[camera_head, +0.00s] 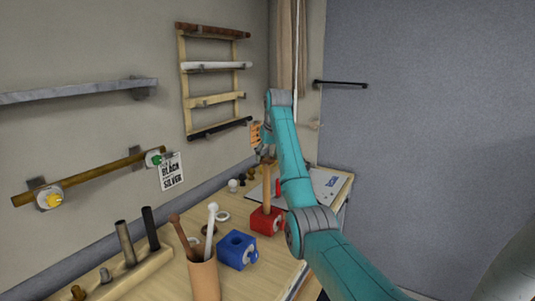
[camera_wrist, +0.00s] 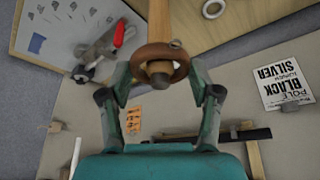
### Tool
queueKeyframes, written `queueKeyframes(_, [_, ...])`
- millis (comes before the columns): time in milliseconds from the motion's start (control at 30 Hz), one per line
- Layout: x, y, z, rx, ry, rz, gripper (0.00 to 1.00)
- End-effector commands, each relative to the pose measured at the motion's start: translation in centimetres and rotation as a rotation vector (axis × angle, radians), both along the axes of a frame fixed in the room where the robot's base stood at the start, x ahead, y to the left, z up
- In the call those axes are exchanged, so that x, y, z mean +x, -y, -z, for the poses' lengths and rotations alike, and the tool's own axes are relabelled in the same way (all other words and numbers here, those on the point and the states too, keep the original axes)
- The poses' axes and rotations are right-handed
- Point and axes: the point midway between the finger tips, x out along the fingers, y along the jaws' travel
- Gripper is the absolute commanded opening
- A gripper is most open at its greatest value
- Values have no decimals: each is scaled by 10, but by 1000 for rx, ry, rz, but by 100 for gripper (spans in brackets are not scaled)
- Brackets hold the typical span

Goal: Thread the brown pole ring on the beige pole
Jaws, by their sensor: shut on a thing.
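A tan wooden pole (camera_head: 266,187) stands upright in a red clamp block (camera_head: 267,221) on the table; I take it for the beige pole. In the wrist view the pole (camera_wrist: 158,22) comes down from the top edge, and its rounded end shows inside the brown pole ring (camera_wrist: 140,62). The ring encircles the pole near that end. My gripper (camera_wrist: 161,68) is shut on the ring, a finger at each side. In the head view my gripper (camera_head: 264,152) is at the pole's top, partly hidden by my arm, and the ring cannot be made out clearly.
A blue clamp block (camera_head: 237,250) and a cup (camera_head: 204,278) with sticks stand nearer. Loose rings (camera_head: 222,216) lie on the table. A wall rack (camera_head: 215,99) holds several poles. A red-handled tool (camera_wrist: 119,33) and a board (camera_wrist: 62,28) lie near the pole.

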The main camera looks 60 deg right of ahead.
Motion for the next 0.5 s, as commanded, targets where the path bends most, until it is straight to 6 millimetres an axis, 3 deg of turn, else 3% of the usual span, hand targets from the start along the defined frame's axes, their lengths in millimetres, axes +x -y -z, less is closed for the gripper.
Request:
queueKeyframes(333, [0,0,1,0,0,0,42])
queueKeyframes(367, [0,0,1,0,0,0,65])
queueKeyframes(467, [0,0,1,0,0,0,90])
queueKeyframes(500, [0,0,1,0,0,0,92])
